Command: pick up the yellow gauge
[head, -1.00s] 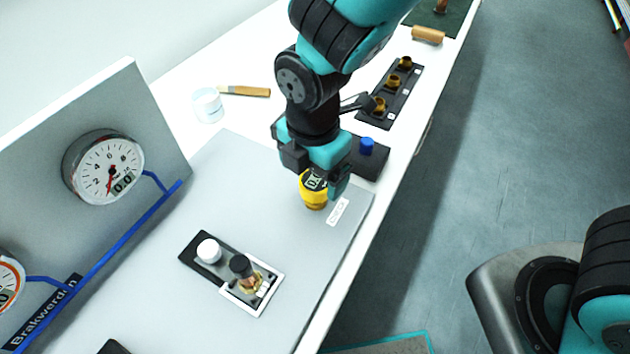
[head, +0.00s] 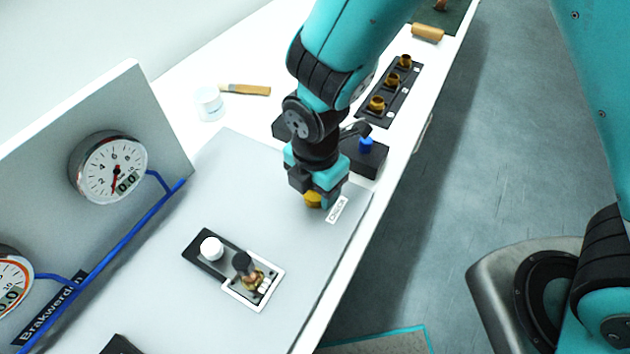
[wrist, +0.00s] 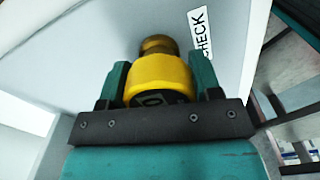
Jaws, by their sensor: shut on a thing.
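The yellow gauge (wrist: 160,78) sits between the two fingers of my gripper (wrist: 160,85) in the wrist view. It has a yellow body, a brass-coloured end and a dark display face, partly hidden by the gripper's bar. In the head view only a small yellow part of the gauge (head: 314,199) shows below my gripper (head: 318,194). My gripper is shut on it, pointing down at the grey board next to the CHECK label (head: 338,210). I cannot tell whether the gauge touches the board.
A black block with a white knob (head: 211,248) and a white-framed fitting (head: 250,280) stand on the grey board at the front. A dial gauge (head: 108,167) is on the upright panel at left. A black rack (head: 391,91) with brass fittings and a blue-knobbed block (head: 365,155) are behind.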

